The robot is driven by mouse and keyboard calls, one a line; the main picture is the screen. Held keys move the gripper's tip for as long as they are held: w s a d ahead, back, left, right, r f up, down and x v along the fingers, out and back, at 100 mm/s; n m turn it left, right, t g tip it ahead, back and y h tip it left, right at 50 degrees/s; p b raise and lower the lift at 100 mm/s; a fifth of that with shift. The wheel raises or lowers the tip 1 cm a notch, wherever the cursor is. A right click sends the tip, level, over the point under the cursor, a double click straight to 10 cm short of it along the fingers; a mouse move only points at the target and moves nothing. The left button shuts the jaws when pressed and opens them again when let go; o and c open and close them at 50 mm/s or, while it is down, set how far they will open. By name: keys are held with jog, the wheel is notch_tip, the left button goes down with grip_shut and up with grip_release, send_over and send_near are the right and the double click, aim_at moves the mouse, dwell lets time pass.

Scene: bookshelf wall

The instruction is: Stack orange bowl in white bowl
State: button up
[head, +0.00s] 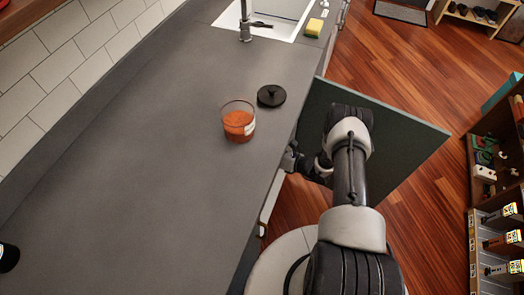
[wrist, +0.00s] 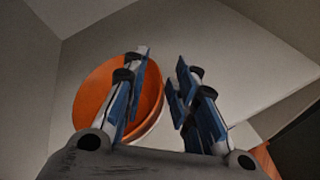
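In the wrist view an orange bowl (wrist: 90,88) shows its round inside, on a pale surface within what looks like a cabinet. A white curved edge (wrist: 152,126) follows its lower right rim; I cannot tell whether this is the white bowl or the orange bowl's own outside. My gripper (wrist: 163,62) is open. Its left finger covers part of the orange bowl, and the bowl's right rim shows between the fingers. I cannot tell whether a finger touches it. In the head view neither bowl shows; my arm reaches down beside the counter.
An open dark green door (head: 400,140) stands behind my arm. The grey counter (head: 130,150) holds a glass container with orange contents (head: 238,123) and a black lid (head: 271,96). A sink (head: 275,18) and a yellow sponge (head: 314,27) are beyond. Shelves (head: 480,215) stand at the right.

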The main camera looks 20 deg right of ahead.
jog(key=p+v, duration=0.2)
jog(key=v, duration=0.6)
jog(key=shift+s+d+r, duration=0.15)
jog(key=shift+d+r, duration=0.05)
jog(key=shift+r, duration=0.05)
